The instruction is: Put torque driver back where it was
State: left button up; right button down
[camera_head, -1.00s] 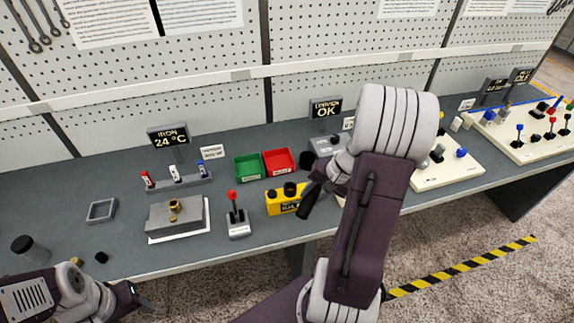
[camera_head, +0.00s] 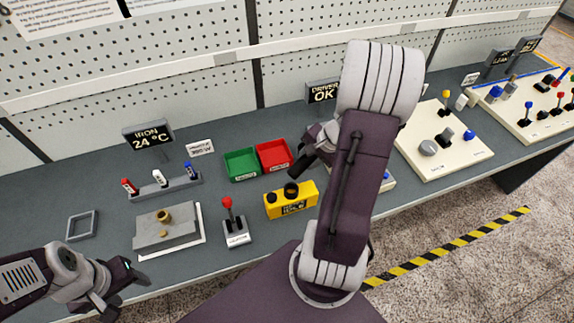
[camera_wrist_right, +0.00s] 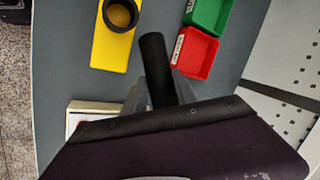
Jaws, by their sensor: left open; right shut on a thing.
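My right gripper (camera_head: 310,160) is shut on a black cylindrical handle (camera_wrist_right: 156,62), which I take to be the torque driver. In the right wrist view the handle sticks out beyond the fingers; its lower part is hidden by my gripper. The gripper is above the bench, right of the red bin. A yellow box (camera_head: 290,203) with a screen and black round parts on top stands in front of the bins. The right wrist view shows a black ring (camera_wrist_right: 121,14) on its top, apart from the handle. My left gripper (camera_head: 118,290) is open and empty near the bench's front left edge.
A green bin (camera_head: 241,164) and a red bin (camera_head: 273,155) stand behind the yellow box. A red-knobbed lever (camera_head: 229,215) stands left of it. A "DRIVER OK" display (camera_head: 322,93) stands behind. My right arm covers part of the bench.

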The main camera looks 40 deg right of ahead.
jog(key=w+a+f, duration=0.1)
jog(key=w, duration=0.1)
jog(key=w+a+f, duration=0.1)
jog(key=w, duration=0.1)
jog(key=w+a+f, duration=0.1)
jog(key=w+f, duration=0.1)
jog(key=shift+a, duration=0.1)
notch_tip(320, 180, down, 4)
jog(key=b, duration=0.2)
jog(key=shift+s+r+b, duration=0.15)
jog(key=shift+r+b, duration=0.05)
jog(key=shift+b, duration=0.1)
jog(key=shift+f, duration=0.3)
jog(key=shift+r, duration=0.1)
